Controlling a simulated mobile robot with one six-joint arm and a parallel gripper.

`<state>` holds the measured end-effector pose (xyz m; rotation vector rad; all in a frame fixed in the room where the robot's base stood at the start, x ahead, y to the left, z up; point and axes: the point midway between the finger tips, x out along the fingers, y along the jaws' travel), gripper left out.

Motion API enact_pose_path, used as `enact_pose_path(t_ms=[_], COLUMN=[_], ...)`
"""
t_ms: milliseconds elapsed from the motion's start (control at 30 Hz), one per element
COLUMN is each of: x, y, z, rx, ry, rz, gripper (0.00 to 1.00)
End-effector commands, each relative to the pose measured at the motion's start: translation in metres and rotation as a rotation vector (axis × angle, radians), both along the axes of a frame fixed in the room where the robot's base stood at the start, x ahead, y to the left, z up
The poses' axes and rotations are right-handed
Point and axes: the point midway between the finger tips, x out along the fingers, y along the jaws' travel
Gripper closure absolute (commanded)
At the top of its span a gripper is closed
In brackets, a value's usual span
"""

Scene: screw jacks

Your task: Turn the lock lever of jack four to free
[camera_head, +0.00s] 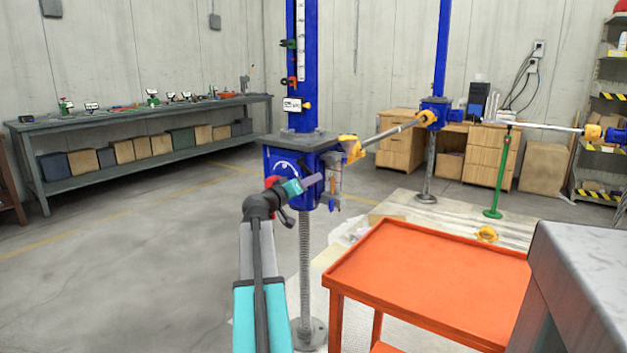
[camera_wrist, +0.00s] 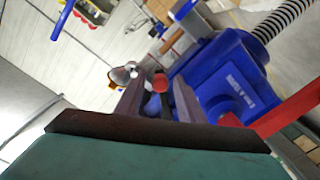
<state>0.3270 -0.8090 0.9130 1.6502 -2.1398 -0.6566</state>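The near jack has a blue gear housing (camera_head: 296,160) under a blue column, on a threaded screw. I cannot read a jack number on it. My gripper (camera_head: 312,182) is at the front of this housing. In the wrist view a dark lever with a red rounded end (camera_wrist: 160,83) lies between the two fingers of my gripper (camera_wrist: 157,88). A gap shows beside the red end, so the fingers look open around it. The lever's root is partly hidden by the fingers.
A red bar (camera_wrist: 289,113) sticks out at the right of the wrist view. An orange cart (camera_head: 430,270) stands right of the jack, by a grey block (camera_head: 580,260). A shaft (camera_head: 392,131) runs from the yellow coupling (camera_head: 351,149) to a second jack. The left floor is clear.

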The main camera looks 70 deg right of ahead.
Motion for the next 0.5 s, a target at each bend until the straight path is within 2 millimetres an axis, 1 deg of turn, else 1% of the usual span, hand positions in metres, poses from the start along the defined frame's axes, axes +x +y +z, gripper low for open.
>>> enact_pose_path(t_ms=[33, 500], x=[0.002, 0.019], y=[0.009, 0.069], z=[0.0, 0.001], rx=[0.0, -0.002], ry=[0.0, 0.0], rz=[0.001, 0.003], gripper=[0.65, 0.65])
